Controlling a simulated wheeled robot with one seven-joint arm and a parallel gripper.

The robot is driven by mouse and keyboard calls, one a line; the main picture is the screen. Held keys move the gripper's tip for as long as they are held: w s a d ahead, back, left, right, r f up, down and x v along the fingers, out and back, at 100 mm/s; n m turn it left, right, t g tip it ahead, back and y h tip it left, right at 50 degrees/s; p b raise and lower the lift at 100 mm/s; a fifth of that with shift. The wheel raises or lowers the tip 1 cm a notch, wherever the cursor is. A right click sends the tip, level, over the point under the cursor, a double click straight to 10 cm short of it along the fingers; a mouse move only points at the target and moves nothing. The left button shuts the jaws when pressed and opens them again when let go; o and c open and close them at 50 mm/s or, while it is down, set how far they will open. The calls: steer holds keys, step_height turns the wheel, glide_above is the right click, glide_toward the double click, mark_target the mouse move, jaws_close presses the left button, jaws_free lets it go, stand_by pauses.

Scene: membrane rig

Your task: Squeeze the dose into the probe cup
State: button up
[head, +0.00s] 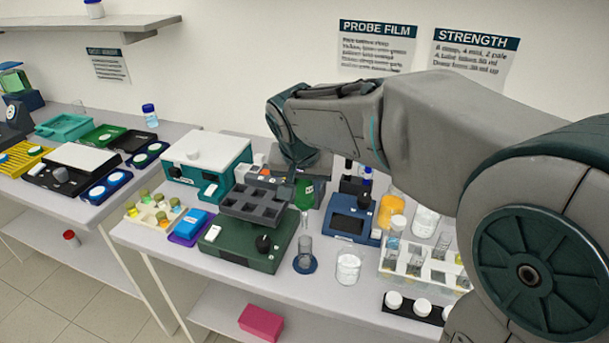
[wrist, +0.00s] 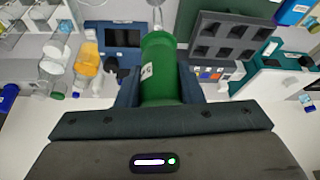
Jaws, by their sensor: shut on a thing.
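My gripper (wrist: 158,82) is shut on a green bottle (wrist: 159,62), with one dark finger on each side of it in the wrist view. The green bottle also shows in the head view (head: 304,193), below my wrist and partly hidden by it. A clear, narrow cup on a round blue base (head: 305,265) stands at the bench front, below and apart from the bottle; I cannot tell for sure that it is the probe cup. The bottle's mouth is not clearly visible.
A green machine with a dark grey socketed tray (head: 262,205) stands left of the cup. A blue device (head: 350,222), an orange jar (head: 390,209), a glass beaker (head: 348,267) and a tube rack (head: 420,268) stand to the right.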

mark_target(305, 216)
steer(key=shift+f+b, duration=0.95)
steer(key=shift+f, duration=0.7)
step_height(305, 216, down, 6)
steer(key=b, duration=0.5)
steer(key=shift+b, duration=0.3)
steer(key=o, duration=0.5)
steer(key=c, duration=0.5)
steer(key=shift+f, duration=0.1)
